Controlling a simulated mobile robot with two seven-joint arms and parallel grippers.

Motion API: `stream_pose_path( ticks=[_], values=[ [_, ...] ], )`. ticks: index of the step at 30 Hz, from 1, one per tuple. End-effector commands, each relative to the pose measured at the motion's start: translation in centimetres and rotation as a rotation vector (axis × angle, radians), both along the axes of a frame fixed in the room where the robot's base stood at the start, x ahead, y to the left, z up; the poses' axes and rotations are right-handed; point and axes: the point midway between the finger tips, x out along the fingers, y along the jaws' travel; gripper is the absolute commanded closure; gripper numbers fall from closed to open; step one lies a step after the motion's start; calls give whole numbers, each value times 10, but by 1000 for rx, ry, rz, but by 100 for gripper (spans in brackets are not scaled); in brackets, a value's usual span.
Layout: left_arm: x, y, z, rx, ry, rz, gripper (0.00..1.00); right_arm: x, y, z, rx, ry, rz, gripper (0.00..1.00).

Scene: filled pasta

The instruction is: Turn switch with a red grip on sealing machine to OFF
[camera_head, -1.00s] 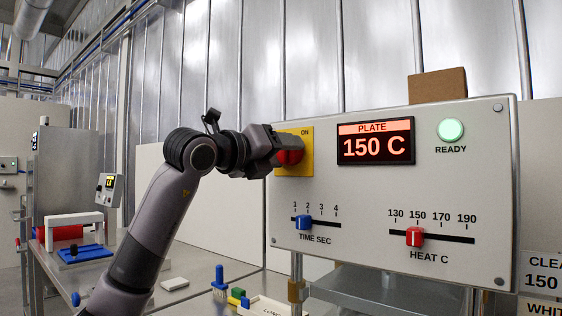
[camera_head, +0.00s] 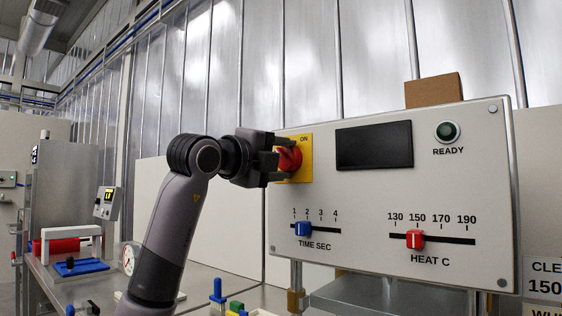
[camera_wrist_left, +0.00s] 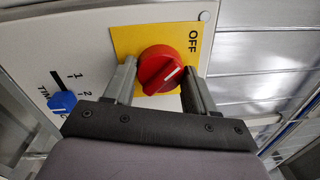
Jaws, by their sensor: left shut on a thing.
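The switch's red grip (camera_head: 290,158) sits on a yellow plate (camera_head: 305,160) at the upper left of the sealing machine's panel (camera_head: 370,200). My left gripper (camera_head: 281,158) is at the grip, coming from the left. In the left wrist view its fingers stand on either side of the red grip (camera_wrist_left: 160,70), shut on it. A white line on the grip slants there, and OFF is printed on the yellow plate (camera_wrist_left: 130,38). ON shows in the head view. The plate display (camera_head: 374,145) is blank and the READY lamp (camera_head: 447,131) is dark. My right gripper is not in view.
A blue TIME SEC slider (camera_head: 303,229) and a red HEAT C slider (camera_head: 415,239) sit lower on the panel. A cardboard box (camera_head: 433,91) shows above it. Small blue and green parts (camera_head: 236,307) lie below. A red and white device (camera_head: 70,248) stands at left.

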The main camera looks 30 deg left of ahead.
Motion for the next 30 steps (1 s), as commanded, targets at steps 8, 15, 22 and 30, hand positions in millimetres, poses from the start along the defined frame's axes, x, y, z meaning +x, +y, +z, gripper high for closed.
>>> stream_pose_path(
  ticks=[8, 15, 22, 30],
  values=[
    [-1, 1, 1, -52, 0, 4, 75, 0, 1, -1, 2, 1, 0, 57],
    [-1, 1, 1, -58, 1, 4, 75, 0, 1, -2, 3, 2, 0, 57],
    [-1, 1, 1, -57, 1, 3, 21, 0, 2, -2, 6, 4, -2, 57],
    [0, 1, 1, -55, 3, 2, 19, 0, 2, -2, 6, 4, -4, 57]
  ],
)
